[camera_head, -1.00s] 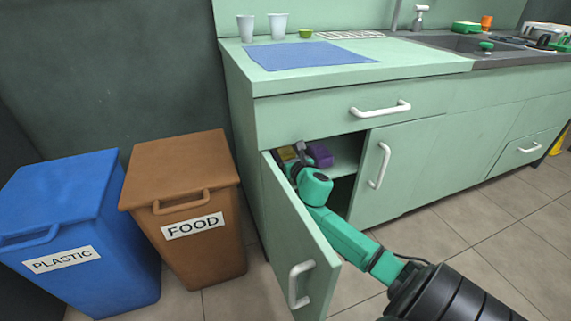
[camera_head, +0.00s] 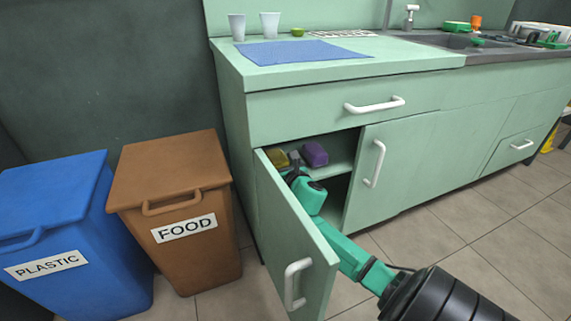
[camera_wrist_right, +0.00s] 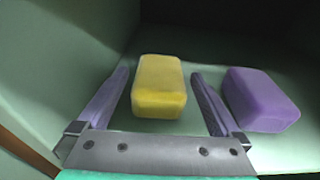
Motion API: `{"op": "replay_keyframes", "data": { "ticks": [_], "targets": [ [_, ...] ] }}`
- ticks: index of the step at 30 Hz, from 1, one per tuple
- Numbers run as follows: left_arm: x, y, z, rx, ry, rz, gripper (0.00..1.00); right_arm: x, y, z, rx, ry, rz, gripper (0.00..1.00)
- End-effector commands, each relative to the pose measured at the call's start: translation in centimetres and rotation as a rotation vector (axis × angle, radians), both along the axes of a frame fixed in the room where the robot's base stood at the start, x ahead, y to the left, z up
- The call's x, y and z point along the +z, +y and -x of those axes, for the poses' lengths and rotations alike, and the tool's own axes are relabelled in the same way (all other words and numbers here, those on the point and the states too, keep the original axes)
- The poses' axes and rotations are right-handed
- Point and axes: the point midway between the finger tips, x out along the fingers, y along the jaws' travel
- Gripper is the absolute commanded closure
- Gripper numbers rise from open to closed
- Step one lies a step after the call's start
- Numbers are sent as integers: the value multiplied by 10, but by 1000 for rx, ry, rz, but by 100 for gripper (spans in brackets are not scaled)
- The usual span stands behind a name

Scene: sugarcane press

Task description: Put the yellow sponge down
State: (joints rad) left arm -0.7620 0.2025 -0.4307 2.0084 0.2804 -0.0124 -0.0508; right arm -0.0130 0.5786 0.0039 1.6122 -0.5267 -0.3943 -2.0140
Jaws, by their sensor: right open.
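The yellow sponge (camera_wrist_right: 159,88) rests on the cabinet shelf in the right wrist view. It also shows in the head view (camera_head: 279,159), at the left inside the open cabinet. My right gripper (camera_wrist_right: 162,80) is open, with one finger on each side of the sponge and a gap to both. In the head view my right gripper (camera_head: 294,160) reaches into the cabinet, partly hidden by the open door. A purple sponge (camera_wrist_right: 260,99) lies on the same shelf just right of the right finger; it also shows in the head view (camera_head: 314,154). My left gripper is not in view.
The cabinet door (camera_head: 292,235) stands open left of my right arm. The closed door (camera_head: 382,175) is to the right. The brown FOOD bin (camera_head: 178,215) and blue PLASTIC bin (camera_head: 75,240) stand at the left. A blue mat (camera_head: 300,52) lies on the counter.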

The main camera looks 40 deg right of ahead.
Motion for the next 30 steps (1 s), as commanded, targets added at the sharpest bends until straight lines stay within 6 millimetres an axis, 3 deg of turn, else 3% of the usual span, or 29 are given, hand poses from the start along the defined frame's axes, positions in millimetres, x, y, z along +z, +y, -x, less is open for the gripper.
{"op": "replay_keyframes", "data": {
  "ticks": [5,9,18,22,30],
  "targets": [
    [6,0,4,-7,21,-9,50,8,8,22,1,3,0,0],
    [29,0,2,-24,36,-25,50,11,18,51,-1,5,-2,0],
    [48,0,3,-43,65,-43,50,19,42,122,-1,2,-4,0],
    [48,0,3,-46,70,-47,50,20,47,135,-2,1,-1,0],
    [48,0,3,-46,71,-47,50,21,48,136,0,-1,-1,0]
  ]
}}
